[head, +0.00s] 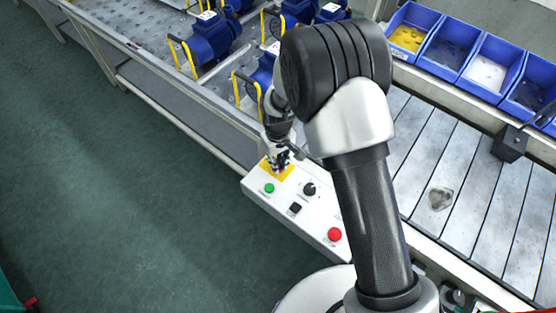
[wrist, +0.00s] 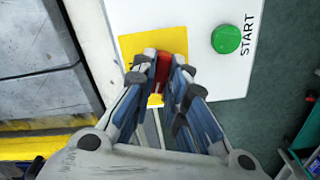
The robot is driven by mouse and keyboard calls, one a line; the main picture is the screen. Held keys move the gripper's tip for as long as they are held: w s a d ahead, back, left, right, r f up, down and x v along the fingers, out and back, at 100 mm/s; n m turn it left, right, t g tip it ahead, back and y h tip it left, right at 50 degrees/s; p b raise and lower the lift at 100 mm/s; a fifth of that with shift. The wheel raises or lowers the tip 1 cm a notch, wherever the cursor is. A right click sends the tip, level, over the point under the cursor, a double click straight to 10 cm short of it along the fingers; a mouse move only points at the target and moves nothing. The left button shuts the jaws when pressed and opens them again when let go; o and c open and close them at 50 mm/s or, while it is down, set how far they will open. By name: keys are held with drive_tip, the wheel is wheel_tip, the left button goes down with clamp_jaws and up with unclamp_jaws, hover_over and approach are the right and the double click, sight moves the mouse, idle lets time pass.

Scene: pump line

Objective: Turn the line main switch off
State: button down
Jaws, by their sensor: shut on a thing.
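The line main switch has a red handle (wrist: 162,65) on a yellow plate (wrist: 140,43) in the wrist view. My gripper (wrist: 163,76) is shut on this handle, with one finger on each side. The fingers hide much of the handle, so its exact turn angle is hard to tell. In the head view my gripper (head: 281,160) is over the yellow plate (head: 276,176) at the far end of the white control box (head: 312,222). The handle is hidden there.
A green START button (wrist: 227,39) is close beside the plate. A black knob (head: 309,189), a black square switch (head: 295,208) and a red button (head: 334,234) are also on the box. Blue pumps (head: 212,38) stand on the line behind. Green floor is clear at left.

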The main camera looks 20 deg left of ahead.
drive_tip(key=n, duration=0.4)
drive_tip(key=shift+n, duration=0.3)
idle(0.3)
drive_tip(key=c, duration=1.6)
unclamp_jaws()
drive_tip(key=shift+r, duration=0.15)
wheel_tip(320, 180, up, 12)
